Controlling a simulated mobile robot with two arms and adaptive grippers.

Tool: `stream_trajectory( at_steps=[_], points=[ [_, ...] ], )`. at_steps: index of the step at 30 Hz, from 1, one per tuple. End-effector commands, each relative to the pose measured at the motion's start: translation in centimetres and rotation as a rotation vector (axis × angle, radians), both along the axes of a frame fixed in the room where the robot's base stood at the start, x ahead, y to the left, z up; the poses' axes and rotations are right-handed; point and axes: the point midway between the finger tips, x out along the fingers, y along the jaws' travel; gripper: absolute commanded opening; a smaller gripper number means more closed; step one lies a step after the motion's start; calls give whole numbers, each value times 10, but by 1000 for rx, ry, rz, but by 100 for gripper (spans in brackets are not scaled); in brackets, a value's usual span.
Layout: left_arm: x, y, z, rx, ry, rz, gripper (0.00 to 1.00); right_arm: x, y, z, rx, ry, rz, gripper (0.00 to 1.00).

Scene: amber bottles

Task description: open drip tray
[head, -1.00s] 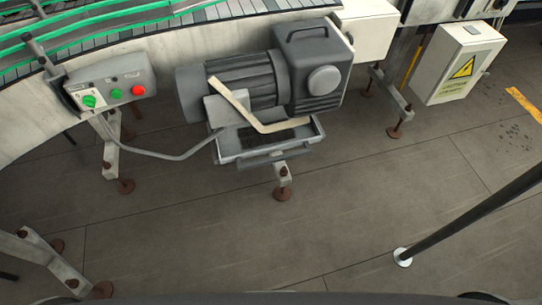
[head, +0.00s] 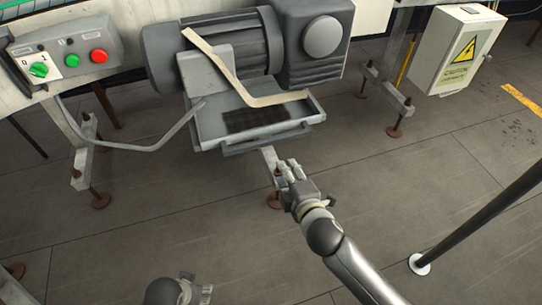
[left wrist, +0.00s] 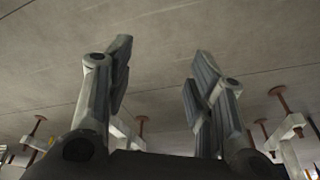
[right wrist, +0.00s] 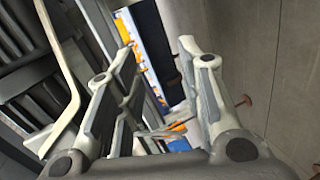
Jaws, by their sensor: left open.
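The drip tray (head: 208,128) is a shallow grey pan under the grey motor (head: 215,50), with a dark mesh patch inside. Its bar handle (head: 265,138) runs along the front edge. My right gripper (head: 287,168) is just in front of and below the handle in the head view; contact is not clear. In the right wrist view the right gripper (right wrist: 160,50) has its fingers apart, with nothing visibly clamped. My left gripper (left wrist: 160,60) is open and empty over the floor. At the bottom of the head view, part of my left arm shows.
A pale bent bar (head: 235,75) crosses above the tray. A control box (head: 65,52) with green and red buttons is at left. A white cabinet (head: 458,48) with a warning sign and a dark pole (head: 480,220) are at right. Rusty-footed legs (head: 100,198) stand below the conveyor.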

Motion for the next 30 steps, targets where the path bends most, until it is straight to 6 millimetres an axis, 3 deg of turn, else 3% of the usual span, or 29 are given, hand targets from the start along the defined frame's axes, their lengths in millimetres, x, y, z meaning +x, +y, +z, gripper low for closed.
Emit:
stream_trajectory(
  at_steps=[4, 9, 14, 24, 30],
  points=[
    [2, 1, 11, 0, -15, 2, 50, -4, 13, 33, -51, -119, 47, 35],
    [2, 1, 23, 0, -20, 3, 50, -3, 18, 49, -71, -163, 61, 35],
    [1, 1, 34, -1, -27, 4, 50, 14, 24, 47, -71, -164, 60, 35],
    [-7, 3, 78, -2, -52, 8, 50, 70, 43, 34, -68, -161, 60, 35],
    [-12, 4, 95, -3, -59, 9, 50, 88, 49, 30, -68, -159, 60, 35]
  ],
)
